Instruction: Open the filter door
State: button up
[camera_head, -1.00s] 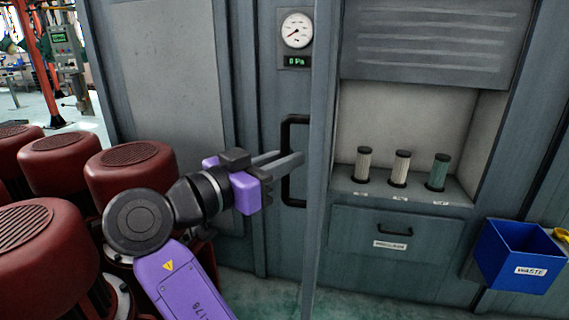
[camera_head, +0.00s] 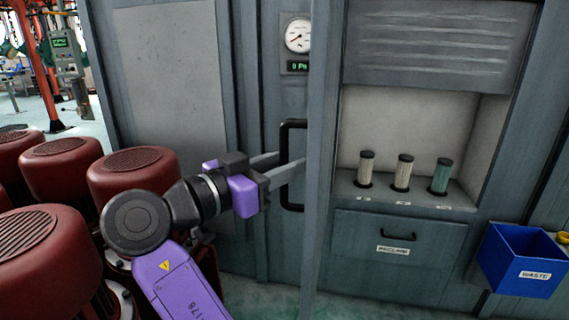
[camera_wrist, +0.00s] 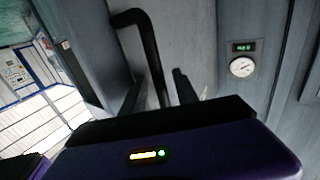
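The filter door (camera_head: 322,130) is a grey panel standing open, seen nearly edge-on in the head view, beside the exposed compartment. Its black D-shaped handle (camera_head: 286,140) juts out to the left, and it also shows in the wrist view (camera_wrist: 150,50). My gripper (camera_head: 288,163) is at the handle's middle, with one finger on each side of the bar. In the wrist view the fingers (camera_wrist: 158,92) stand apart, with gaps to the bar, so it is open around the handle and not clamped. The door's inner face is hidden.
Several filter cartridges (camera_head: 403,172) stand on the compartment shelf, above a drawer (camera_head: 398,245). A blue waste bin (camera_head: 515,262) hangs at right. A gauge (camera_head: 298,35) is above the handle. Red motor housings (camera_head: 130,175) crowd my arm on the left.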

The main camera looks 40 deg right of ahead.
jog(key=s+a, duration=0.1)
jog(key=a, duration=0.6)
jog(key=shift+a, duration=0.35)
